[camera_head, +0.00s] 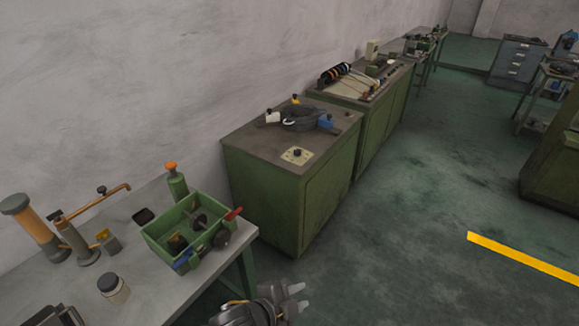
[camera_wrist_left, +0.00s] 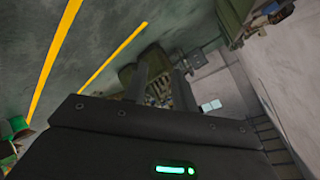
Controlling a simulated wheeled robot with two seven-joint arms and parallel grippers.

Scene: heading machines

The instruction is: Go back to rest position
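My left gripper (camera_head: 294,297) shows at the bottom edge of the head view, over the floor to the right of the grey workbench (camera_head: 150,295). Its two pale fingers stand apart, with nothing visible between them. It touches nothing that I can see. The left wrist view shows the dark housing of my wrist across the lower part, with a green light. My right gripper is in neither view.
A green bin (camera_head: 165,247) of tools, a green bottle (camera_head: 177,186) and a jar (camera_head: 113,289) stand on the workbench. Green cabinets (camera_head: 270,195) line the wall. Open floor (camera_head: 420,230) with a yellow stripe (camera_head: 525,258) lies to the right.

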